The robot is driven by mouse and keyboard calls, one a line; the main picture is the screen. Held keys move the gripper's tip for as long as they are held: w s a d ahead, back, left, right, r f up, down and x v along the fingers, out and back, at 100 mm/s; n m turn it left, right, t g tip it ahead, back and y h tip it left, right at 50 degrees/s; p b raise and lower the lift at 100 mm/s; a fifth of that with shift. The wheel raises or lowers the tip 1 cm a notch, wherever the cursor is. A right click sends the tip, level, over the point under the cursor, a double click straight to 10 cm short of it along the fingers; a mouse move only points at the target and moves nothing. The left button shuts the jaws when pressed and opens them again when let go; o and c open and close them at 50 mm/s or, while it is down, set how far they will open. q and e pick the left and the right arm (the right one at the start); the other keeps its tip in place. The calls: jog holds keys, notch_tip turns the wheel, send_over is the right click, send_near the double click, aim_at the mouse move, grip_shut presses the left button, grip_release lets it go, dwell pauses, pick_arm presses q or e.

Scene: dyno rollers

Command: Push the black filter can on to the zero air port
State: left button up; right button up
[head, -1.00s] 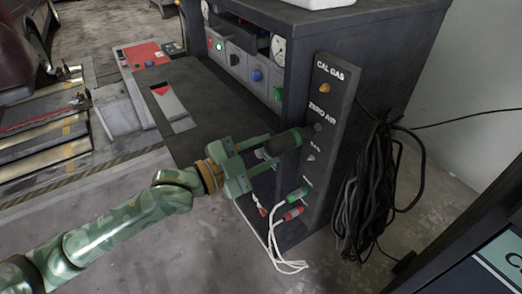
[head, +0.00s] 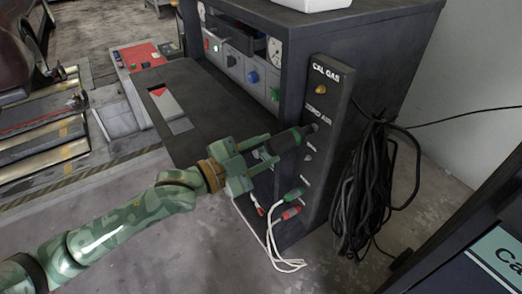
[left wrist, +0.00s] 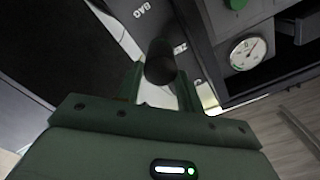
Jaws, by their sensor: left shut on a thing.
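The black filter can (head: 285,141) is held in my left gripper (head: 266,151), lying roughly level with its far end toward the panel. The zero air port (head: 314,127) is a small grey stub under the ZERO AIR label. The can's far end is at or very near this stub; I cannot tell whether they touch. In the left wrist view the dark can (left wrist: 160,66) stands between the two green fingers, covering part of the ZERO label and hiding the port. My right gripper is not in view.
Green (head: 294,194) and red (head: 291,212) connectors with white hoses sit below. A black cable bundle (head: 365,190) hangs right of the panel. A dark flat shelf (head: 205,115) lies left of the can.

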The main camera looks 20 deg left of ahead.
pick_arm(q)
jog(key=shift+w+d, duration=0.25)
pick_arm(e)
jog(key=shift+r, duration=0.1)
pick_arm(q)
jog(key=o, duration=1.1)
jog(key=shift+o, duration=0.2)
jog(key=p+v, duration=0.5)
jog(key=v, duration=1.1)
jog(key=shift+a, duration=0.15)
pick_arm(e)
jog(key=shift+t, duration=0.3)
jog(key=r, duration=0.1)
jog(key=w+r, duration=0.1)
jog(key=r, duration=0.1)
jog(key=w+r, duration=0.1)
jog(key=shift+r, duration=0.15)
pick_arm(q)
jog(key=shift+s+f, duration=0.1)
jog(key=shift+s, duration=0.1)
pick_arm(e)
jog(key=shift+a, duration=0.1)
